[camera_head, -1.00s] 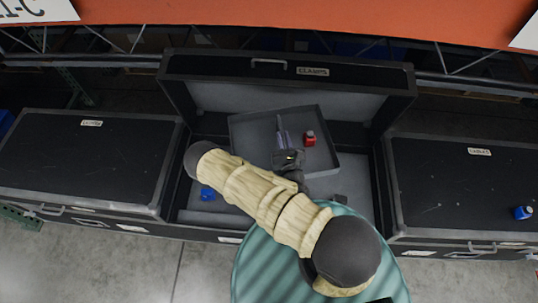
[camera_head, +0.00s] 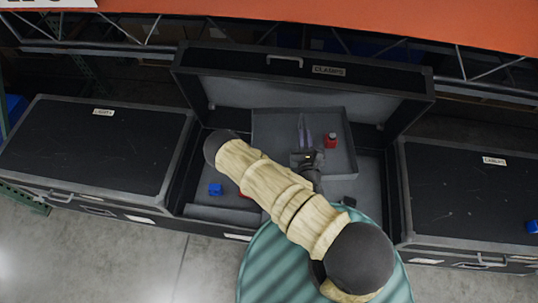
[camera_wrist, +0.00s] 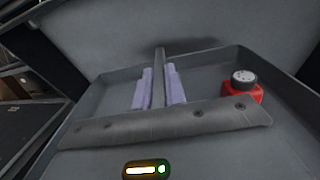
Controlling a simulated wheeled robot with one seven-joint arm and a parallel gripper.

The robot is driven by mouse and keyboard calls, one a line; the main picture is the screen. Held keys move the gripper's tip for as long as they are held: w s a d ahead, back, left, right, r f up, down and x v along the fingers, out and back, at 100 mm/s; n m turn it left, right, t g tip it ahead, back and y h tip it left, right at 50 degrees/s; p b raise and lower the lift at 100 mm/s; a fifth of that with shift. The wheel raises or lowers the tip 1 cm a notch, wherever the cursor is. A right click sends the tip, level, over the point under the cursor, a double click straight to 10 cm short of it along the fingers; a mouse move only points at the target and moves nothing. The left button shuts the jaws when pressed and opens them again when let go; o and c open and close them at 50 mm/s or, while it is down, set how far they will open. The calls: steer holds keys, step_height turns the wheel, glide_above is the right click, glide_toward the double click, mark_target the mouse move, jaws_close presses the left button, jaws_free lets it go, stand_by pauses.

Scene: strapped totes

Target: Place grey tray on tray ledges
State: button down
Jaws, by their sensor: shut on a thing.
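The grey tray (camera_head: 270,166) is a shallow box above or in the open case labelled CLAMPS, toward its back; I cannot tell whether it rests on ledges. In the wrist view the tray (camera_wrist: 95,105) shows its floor and raised rim. My gripper (camera_head: 305,132) reaches into it from the front. In the wrist view the pale fingers of my gripper (camera_wrist: 158,88) are shut on a thin upright grey strip in the tray. A red item (camera_head: 331,140) with a grey top stands in the tray, right of the fingers. The tray ledges cannot be made out.
The open case (camera_head: 186,165) has its lid (camera_head: 300,73) raised behind. A blue item (camera_head: 215,189) lies on its floor at left, beside a red item partly behind my arm. Closed cases stand at left (camera_head: 90,150) and right (camera_head: 465,200); a blue item (camera_head: 532,227) sits on the right one.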

mark_target(267, 126)
steer(key=shift+m+h, duration=0.7)
steer(key=shift+h, duration=0.2)
steer(key=a+f+b, duration=0.1)
steer(key=a+b, duration=0.1)
steer(key=b, duration=0.1)
steer(key=a+f+b, duration=0.2)
steer(key=a+b, duration=0.1)
steer(key=b, duration=0.1)
steer(key=s+a+f+b, duration=0.1)
steer(key=a+f+b, duration=0.1)
steer(key=a+b, duration=0.1)
steer(key=shift+a+f+b, duration=0.1)
steer(key=shift+f+b, duration=0.1)
steer(key=shift+b, duration=0.45)
steer(key=s+a+f+h+b, duration=0.1)
steer(key=s+a+f+b, duration=0.4)
steer(key=b, duration=0.7)
steer(key=a, duration=0.2)
steer(key=shift+a+f+m+h, duration=0.3)
steer(key=shift+a+f+m, duration=0.1)
steer(key=w+d, duration=0.1)
steer(key=w, duration=0.5)
steer(key=w+d+b, duration=0.1)
steer(key=w, duration=0.5)
steer(key=w+d+b, duration=0.1)
steer(key=w, duration=0.6)
steer(key=shift+w+d, duration=0.1)
steer(key=shift+d, duration=0.3)
steer(key=shift+f+b, duration=0.55)
steer(key=shift+f, duration=1.05)
